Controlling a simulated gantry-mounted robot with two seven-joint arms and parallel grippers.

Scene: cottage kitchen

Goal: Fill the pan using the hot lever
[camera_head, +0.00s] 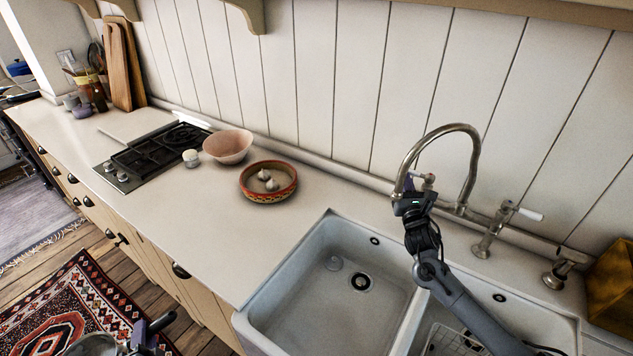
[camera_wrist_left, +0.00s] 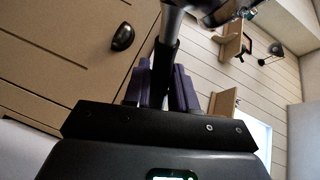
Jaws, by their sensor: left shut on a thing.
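A metal pan (camera_head: 95,346) shows at the bottom left of the head view, cut off by the frame edge, over the floor in front of the counter. My left gripper (camera_head: 152,328) is shut on its handle; the left wrist view shows the fingers (camera_wrist_left: 163,85) closed around the dark handle (camera_wrist_left: 165,58). The curved metal tap (camera_head: 474,165) stands behind the double sink. My right gripper (camera_head: 409,188) is at the tap's left lever (camera_head: 428,179), largely covering it; contact and finger opening are unclear. The right lever (camera_head: 529,214) has a white handle pointing right. No hot marking is readable.
The white sink (camera_head: 290,293) has two basins; the left one is empty, and a wire rack (camera_head: 452,341) lies in the right one. A patterned bowl (camera_head: 268,197), pink bowl (camera_head: 228,147) and hob (camera_head: 150,155) are on the counter. A brown box (camera_head: 612,290) stands far right.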

